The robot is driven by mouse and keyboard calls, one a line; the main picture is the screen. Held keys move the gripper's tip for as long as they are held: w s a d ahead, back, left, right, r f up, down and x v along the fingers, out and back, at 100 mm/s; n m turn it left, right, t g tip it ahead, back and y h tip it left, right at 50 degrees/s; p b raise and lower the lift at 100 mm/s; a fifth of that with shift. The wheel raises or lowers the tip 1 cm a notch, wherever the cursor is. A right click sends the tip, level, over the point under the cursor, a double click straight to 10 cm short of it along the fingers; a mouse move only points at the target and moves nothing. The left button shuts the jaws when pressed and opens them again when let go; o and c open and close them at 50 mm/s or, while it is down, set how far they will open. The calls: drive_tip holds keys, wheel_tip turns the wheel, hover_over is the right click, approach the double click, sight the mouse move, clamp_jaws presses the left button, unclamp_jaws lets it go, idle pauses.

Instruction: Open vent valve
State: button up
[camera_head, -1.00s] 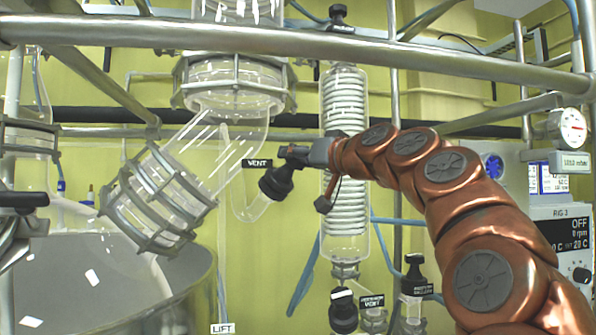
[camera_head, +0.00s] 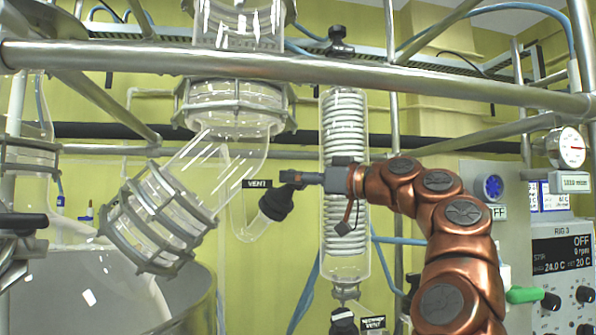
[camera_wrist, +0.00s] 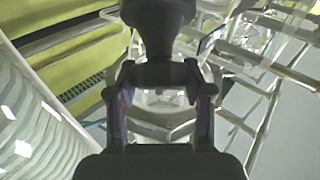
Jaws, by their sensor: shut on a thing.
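The vent valve (camera_head: 276,203) is a black cap on a short angled glass side arm, beside a black label reading VENT (camera_head: 257,183). My gripper (camera_head: 298,180) reaches it from the right, with its fingers at the valve's upper end. In the wrist view my gripper (camera_wrist: 162,85) has its two fingers closed on the black valve knob (camera_wrist: 158,18), which fills the top middle. The exact contact of the fingertips is partly hidden by the knob and the finger links.
A coiled glass condenser (camera_head: 345,255) stands just behind my wrist. A metal rail (camera_head: 300,68) crosses above the arm. A large glass vessel (camera_head: 80,290) is at lower left. A control panel (camera_head: 565,270) with knobs and a green handle (camera_head: 525,295) is at right.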

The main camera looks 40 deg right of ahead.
drive_tip(key=shift+r+n+g+y+p, duration=0.2)
drive_tip(key=shift+n+g+y+p, duration=0.4)
drive_tip(key=shift+n+y+p, duration=0.55)
drive_tip(key=n+p, duration=0.1)
drive_tip(key=p, duration=0.1)
drive_tip(key=n+g+y+p, duration=0.1)
drive_tip(key=n+p, duration=0.1)
drive_tip(key=p, duration=0.1)
drive_tip(key=shift+r+y, duration=0.15)
drive_tip(key=shift+y, duration=0.1)
drive_tip(key=shift+f+n+g+y+p, duration=0.25)
drive_tip(key=shift+n+g+y+p, duration=0.25)
drive_tip(key=shift+n+g+p, duration=0.8)
drive_tip(key=shift+m+t, duration=0.35)
drive_tip(key=shift+t, duration=0.05)
drive_tip(key=o, duration=1.2)
drive_tip(key=shift+c, duration=0.2)
drive_tip(key=shift+f+m+t+b, duration=0.3)
drive_tip(key=shift+m+b, duration=0.1)
drive_tip(key=shift+b, duration=0.45)
drive_tip(key=m+t+h+b, duration=0.1)
drive_tip(key=b, duration=0.1)
drive_tip(key=shift+m+b, duration=0.3)
drive_tip(key=shift+b, duration=0.1)
